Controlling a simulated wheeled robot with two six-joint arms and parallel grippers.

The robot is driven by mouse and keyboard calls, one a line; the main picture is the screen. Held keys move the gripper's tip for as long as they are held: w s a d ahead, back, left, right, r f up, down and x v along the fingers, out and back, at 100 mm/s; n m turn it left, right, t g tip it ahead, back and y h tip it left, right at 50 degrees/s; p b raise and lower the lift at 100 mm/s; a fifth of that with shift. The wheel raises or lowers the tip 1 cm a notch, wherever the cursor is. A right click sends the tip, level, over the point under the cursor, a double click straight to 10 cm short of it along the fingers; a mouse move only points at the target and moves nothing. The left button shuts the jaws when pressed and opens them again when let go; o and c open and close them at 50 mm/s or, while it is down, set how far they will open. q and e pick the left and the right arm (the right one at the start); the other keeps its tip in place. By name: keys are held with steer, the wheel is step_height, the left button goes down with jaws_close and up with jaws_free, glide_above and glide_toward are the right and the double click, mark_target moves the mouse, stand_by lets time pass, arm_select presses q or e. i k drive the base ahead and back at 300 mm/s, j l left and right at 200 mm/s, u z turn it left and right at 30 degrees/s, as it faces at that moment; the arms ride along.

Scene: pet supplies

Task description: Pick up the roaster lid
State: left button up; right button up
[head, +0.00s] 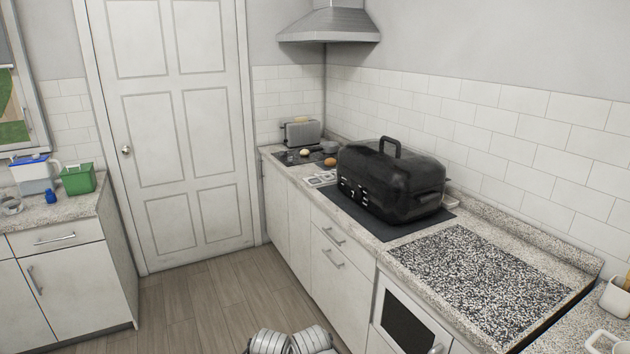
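A black roaster (365,200) stands on a dark mat on the right-hand counter, against the tiled wall side. Its rounded, glossy black roaster lid (405,168) sits on top, closed, with an arched black handle (390,142) standing upright on it. The seam between lid and base is hard to make out. Neither of my grippers shows in the head view, and nothing is seen touching the lid. Pale grey rounded parts at the bottom edge look like my own arm links.
A toaster (301,132) and small round food items stand behind the roaster. A speckled board (475,280) lies in front of it, clear. A white crock (616,298) is at the far right. At left, a counter holds a green box (78,179). The floor between is free.

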mark_target(392, 165)
steer(key=i+j+z, duration=0.1)
steer(key=i+z, duration=0.3)
steer(key=i+j+z, duration=0.2)
steer(key=z, duration=0.2)
steer(key=i+j+z, duration=0.6)
steer(key=z, duration=0.15)
steer(key=j, duration=0.1)
